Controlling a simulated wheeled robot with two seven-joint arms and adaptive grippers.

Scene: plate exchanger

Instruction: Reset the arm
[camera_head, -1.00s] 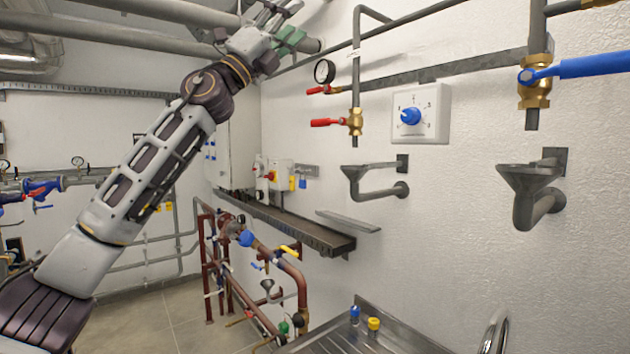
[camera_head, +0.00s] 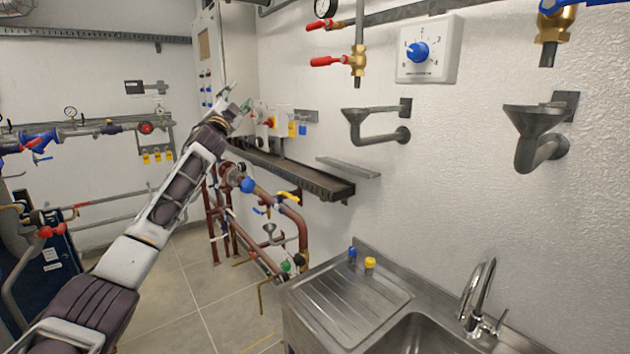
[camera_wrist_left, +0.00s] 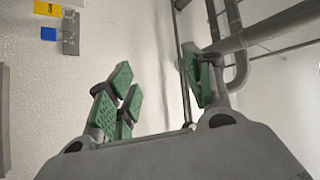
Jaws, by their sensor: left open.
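My left arm (camera_head: 165,205) comes in from the lower left of the head view and reaches up toward the back wall. My left gripper (camera_head: 236,102) is at its far end, small in this view, in front of the wall cabinet and control boxes. In the left wrist view the left gripper (camera_wrist_left: 162,90) shows its green finger pads spread apart, with nothing between them. It is open and touches nothing that I can see. My right gripper is not in view.
A steel sink with drainboard (camera_head: 350,305) and a tap (camera_head: 478,295) stands at the lower right. A dark wall shelf (camera_head: 290,172) and brown pipes (camera_head: 292,215) lie right of the arm. Grey drain funnels (camera_head: 540,125) stick out from the right wall. The tiled floor (camera_head: 205,310) is clear.

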